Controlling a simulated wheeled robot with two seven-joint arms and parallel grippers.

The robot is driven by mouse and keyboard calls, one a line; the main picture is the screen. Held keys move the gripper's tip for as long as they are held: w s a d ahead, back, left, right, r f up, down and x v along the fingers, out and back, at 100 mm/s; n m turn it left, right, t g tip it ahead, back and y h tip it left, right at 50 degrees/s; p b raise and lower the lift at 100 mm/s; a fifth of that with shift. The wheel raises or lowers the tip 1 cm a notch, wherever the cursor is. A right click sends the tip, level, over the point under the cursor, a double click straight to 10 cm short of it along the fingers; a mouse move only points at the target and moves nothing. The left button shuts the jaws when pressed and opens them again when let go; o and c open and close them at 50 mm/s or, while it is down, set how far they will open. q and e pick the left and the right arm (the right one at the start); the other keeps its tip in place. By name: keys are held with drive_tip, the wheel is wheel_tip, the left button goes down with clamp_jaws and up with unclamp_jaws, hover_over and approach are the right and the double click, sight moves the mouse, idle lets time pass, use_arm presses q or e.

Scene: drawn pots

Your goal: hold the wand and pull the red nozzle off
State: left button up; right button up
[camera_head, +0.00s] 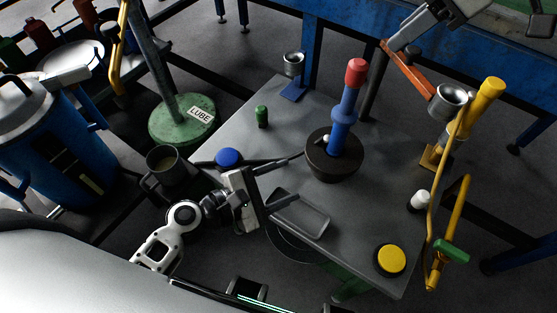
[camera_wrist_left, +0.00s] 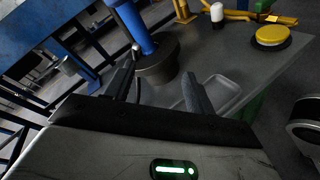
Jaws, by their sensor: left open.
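The blue wand (camera_head: 342,122) stands nearly upright in a dark round pot (camera_head: 333,174) on the grey table. The red nozzle (camera_head: 357,72) sits on its top end. My left gripper (camera_head: 297,172) is open and empty, low to the left of the pot, with its fingers pointing toward it. In the left wrist view, the wand's lower part (camera_wrist_left: 136,30) and the pot (camera_wrist_left: 156,70) show beyond the left gripper's spread fingers (camera_wrist_left: 158,72); the nozzle is out of that frame. I do not see my right gripper.
A grey tray (camera_head: 300,214) lies near the left gripper. A blue button (camera_head: 228,158), a green cylinder (camera_head: 262,117) and a metal cup (camera_head: 293,62) are around the left side. A yellow button (camera_head: 390,260) and yellow pipes (camera_head: 452,200) stand right.

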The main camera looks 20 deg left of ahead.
sight(334, 134)
use_arm(q)
drive_tip(key=w+d+n, duration=0.2)
drive_tip(key=w+d, duration=0.1)
drive_tip(key=w, duration=0.2)
drive_tip(key=w+d+r+n+t, duration=0.1)
drive_tip(key=w+d+n, duration=0.2)
drive_tip(key=w, duration=0.1)
drive_tip(key=w+d+r+n+t+h, duration=0.1)
drive_tip(key=w+d+n, duration=0.1)
drive_tip(key=w, duration=0.3)
drive_tip(key=shift+w+d+r+n, duration=0.25)
drive_tip(key=shift+w+d+n, duration=0.15)
drive_tip(key=shift+d, duration=0.15)
drive_tip(key=shift+c, duration=0.3)
clamp_jaws()
